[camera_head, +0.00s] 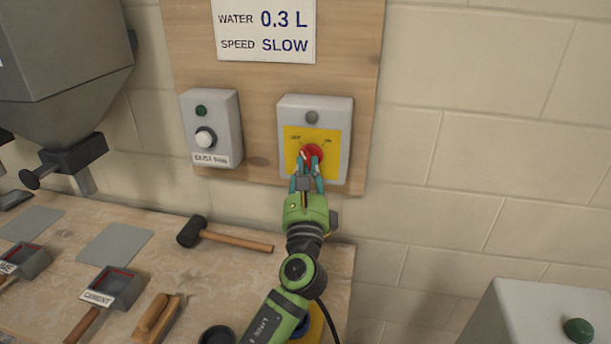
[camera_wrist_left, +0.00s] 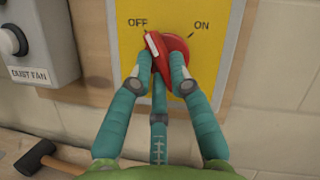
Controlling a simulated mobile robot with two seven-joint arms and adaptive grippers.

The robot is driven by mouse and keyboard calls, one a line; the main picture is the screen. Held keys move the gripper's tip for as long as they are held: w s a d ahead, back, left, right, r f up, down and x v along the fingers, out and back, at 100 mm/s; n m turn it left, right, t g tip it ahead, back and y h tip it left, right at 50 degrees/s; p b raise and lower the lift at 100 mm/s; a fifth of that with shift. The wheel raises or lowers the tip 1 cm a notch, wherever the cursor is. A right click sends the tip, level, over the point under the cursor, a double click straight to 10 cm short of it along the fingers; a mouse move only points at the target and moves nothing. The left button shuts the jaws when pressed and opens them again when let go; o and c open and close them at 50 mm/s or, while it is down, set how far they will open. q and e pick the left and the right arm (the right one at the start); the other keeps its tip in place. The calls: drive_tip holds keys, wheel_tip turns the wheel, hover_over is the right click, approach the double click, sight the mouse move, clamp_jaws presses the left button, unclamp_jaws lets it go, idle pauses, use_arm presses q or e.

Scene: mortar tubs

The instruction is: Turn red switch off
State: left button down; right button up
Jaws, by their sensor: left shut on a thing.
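The red switch (camera_head: 313,151) is a rotary knob on a yellow plate (camera_head: 291,160) on a grey box (camera_head: 343,112), fixed to a wooden board. In the left wrist view the red knob (camera_wrist_left: 174,45) sits below the OFF and ON labels. Its raised grip with a white stripe tilts up and left, toward OFF. My left gripper (camera_head: 306,166) reaches up to the knob from below. In the left wrist view its teal fingers (camera_wrist_left: 162,62) are shut on the knob's grip, one on each side. The fingers hide the knob's lower part. My right gripper is not in view.
The dust fan box (camera_head: 228,118) with a white button is left of the switch box. A hammer (camera_head: 235,239), cement scoop (camera_head: 121,287) and grey sheets lie on the bench (camera_head: 185,262) below. A hopper (camera_head: 60,50) hangs at upper left. A grey box with a green button (camera_head: 578,330) stands lower right.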

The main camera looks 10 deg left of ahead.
use_arm(q)
drive_tip(key=shift+d+r+n+g+y+b, duration=0.1)
drive_tip(key=shift+n+g+y+b, duration=0.2)
drive_tip(key=shift+n, duration=0.8)
drive_tip(key=shift+d+n+g+y+b, duration=0.1)
drive_tip(key=shift+n+g+y, duration=0.3)
drive_tip(key=shift+n, duration=0.7)
drive_tip(key=shift+y, duration=0.3)
drive_tip(key=c, duration=1.1)
unclamp_jaws()
drive_tip(key=shift+c, duration=0.2)
drive_tip(key=shift+s, duration=0.2)
drive_tip(key=v, duration=1.1)
drive_tip(key=shift+s, duration=0.25)
